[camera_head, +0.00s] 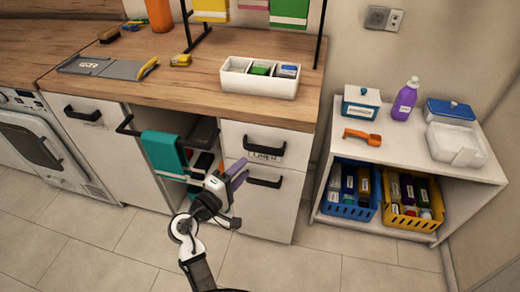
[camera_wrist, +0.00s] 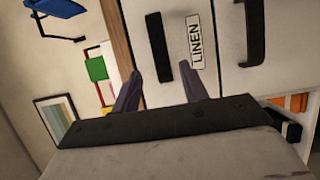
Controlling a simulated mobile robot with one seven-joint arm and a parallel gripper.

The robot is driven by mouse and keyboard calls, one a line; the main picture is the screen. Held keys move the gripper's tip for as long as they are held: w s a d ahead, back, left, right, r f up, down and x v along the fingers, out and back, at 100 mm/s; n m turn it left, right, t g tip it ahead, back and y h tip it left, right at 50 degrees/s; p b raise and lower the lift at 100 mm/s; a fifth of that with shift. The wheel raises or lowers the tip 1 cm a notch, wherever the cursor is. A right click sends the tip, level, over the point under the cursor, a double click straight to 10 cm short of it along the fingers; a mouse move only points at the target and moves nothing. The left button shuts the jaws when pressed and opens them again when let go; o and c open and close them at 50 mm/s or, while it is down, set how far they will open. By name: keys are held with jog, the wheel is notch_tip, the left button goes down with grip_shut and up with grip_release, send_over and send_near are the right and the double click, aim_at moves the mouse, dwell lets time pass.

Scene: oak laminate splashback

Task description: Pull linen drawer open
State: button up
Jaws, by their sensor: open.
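The linen drawer (camera_head: 233,138) is the upper white drawer under the worktop, and its front looks shut. Its black handle (camera_head: 265,147) has the LINEN label (camera_head: 264,155) just below it. The handle (camera_wrist: 159,47) and label (camera_wrist: 195,40) also show close in the wrist view, turned sideways. My gripper (camera_head: 240,172) is open and empty, in front of the cabinet and lower left of the handle in the head view. In the wrist view its purple fingertips (camera_wrist: 161,66) lie on either side of the handle's line, apart from it; the right one overlaps the label.
A lower drawer with a black handle (camera_head: 264,181) sits below. To the left, a teal towel (camera_head: 163,155) hangs by an open cabinet bay. A white shelf unit (camera_head: 440,178) with blue and yellow baskets stands to the right. Floor in front is clear.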

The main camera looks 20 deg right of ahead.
aim_at(262, 151)
jog(key=p+x, duration=0.2)
jog(key=x, duration=0.8)
jog(key=shift+w+d, duration=0.2)
jog(key=shift+w, duration=0.05)
grip_shut()
